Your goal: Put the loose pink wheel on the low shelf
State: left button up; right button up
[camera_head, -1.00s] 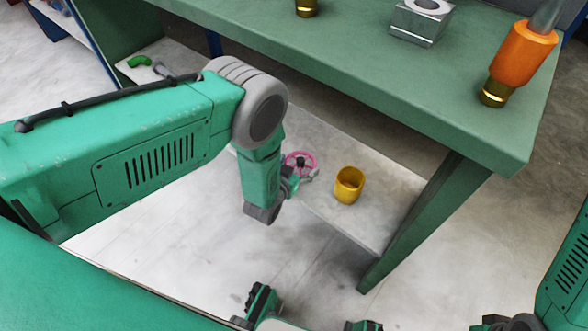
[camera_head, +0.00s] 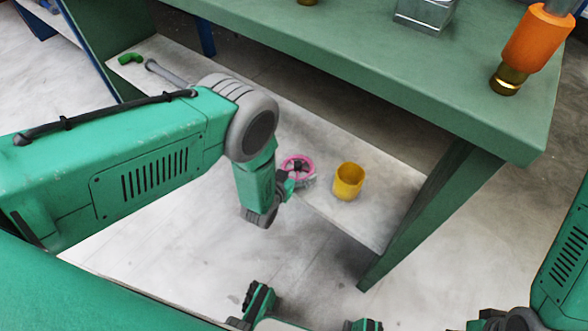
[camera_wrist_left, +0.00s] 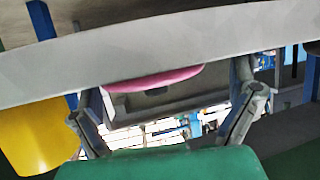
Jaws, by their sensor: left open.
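The pink wheel (camera_head: 297,167) is a small ring with dark spokes. In the head view it shows at the low shelf (camera_head: 375,215), left of the yellow cup. My left gripper (camera_head: 303,181) is right at the wheel, partly hidden by my wrist. In the left wrist view the gripper (camera_wrist_left: 168,88) is open, its two fingers on either side of a pink arc of the wheel (camera_wrist_left: 160,78). A pale slab edge hides part of the wheel there. I cannot tell whether the fingers touch it or whether it rests on the shelf.
A yellow cup (camera_head: 347,181) stands on the shelf close to the wheel. A green elbow piece (camera_head: 130,59) and a grey pipe (camera_head: 165,73) lie at the shelf's far left. The green bench top (camera_head: 400,75) overhangs the shelf. A green leg (camera_head: 425,215) closes its right end.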

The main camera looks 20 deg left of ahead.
pick_arm(q)
jog(key=p+v, duration=0.5)
jog(key=v, duration=0.7)
jog(key=shift+d+r, duration=0.1)
jog(key=s+a+r+g+y, duration=0.2)
jog(key=s+a+r+g, duration=0.1)
jog(key=s+a+g, duration=0.35)
jog(key=s+a+r+g, duration=0.1)
jog(key=s+r+g, duration=0.2)
jog(key=s, duration=0.5)
jog(key=s+a+r+g, duration=0.2)
jog(key=s+r, duration=0.3)
jog(key=s, duration=0.4)
jog(key=shift+n+g, duration=0.4)
jog(key=shift+g, duration=0.25)
jog(key=shift+r, duration=0.1)
